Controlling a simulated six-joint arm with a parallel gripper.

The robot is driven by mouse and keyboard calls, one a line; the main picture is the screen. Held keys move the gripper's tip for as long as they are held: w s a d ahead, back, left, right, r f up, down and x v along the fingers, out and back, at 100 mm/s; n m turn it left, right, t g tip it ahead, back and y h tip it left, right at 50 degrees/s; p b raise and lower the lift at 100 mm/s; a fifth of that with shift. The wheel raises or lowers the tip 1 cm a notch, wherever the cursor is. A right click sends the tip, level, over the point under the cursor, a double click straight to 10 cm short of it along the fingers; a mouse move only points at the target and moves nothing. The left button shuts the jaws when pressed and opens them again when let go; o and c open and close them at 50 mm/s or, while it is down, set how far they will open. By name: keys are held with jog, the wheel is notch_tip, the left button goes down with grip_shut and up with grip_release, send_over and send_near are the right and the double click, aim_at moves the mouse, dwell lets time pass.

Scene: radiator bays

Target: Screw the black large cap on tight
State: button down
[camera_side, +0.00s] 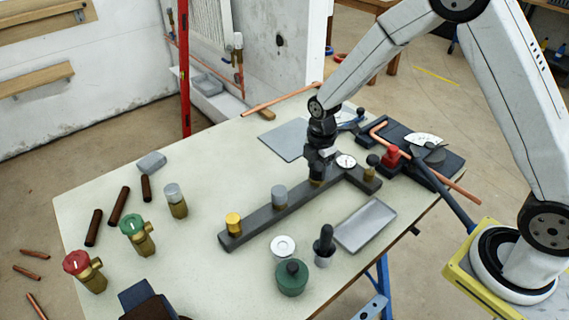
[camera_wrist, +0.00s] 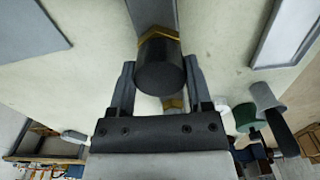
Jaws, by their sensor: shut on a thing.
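The black large cap (camera_wrist: 160,68) sits between the two fingers of my gripper (camera_wrist: 160,64) in the wrist view. My gripper is shut on it. A brass fitting (camera_wrist: 158,34) shows right against the cap's far end, in line with it; whether any gap is left between them I cannot tell. In the side view my gripper (camera_side: 319,160) points straight down over the dark manifold bar (camera_side: 257,220), with brass (camera_side: 317,182) just below the jaws. The cap is mostly hidden there by the fingers.
The bar also bears a yellow cap (camera_side: 233,221), a grey cap (camera_side: 279,194), a gauge (camera_side: 346,161) and a small black cap (camera_side: 373,160). A grey tray (camera_side: 365,226), a green pot (camera_side: 291,279) and valves (camera_side: 137,232) stand nearby.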

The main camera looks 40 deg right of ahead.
jog(key=m, duration=0.4)
jog(key=shift+m, duration=0.3)
jog(key=m, duration=0.9)
jog(key=shift+m, duration=2.8)
jog(key=shift+c, duration=1)
grip_release()
jog(key=shift+n, duration=0.3)
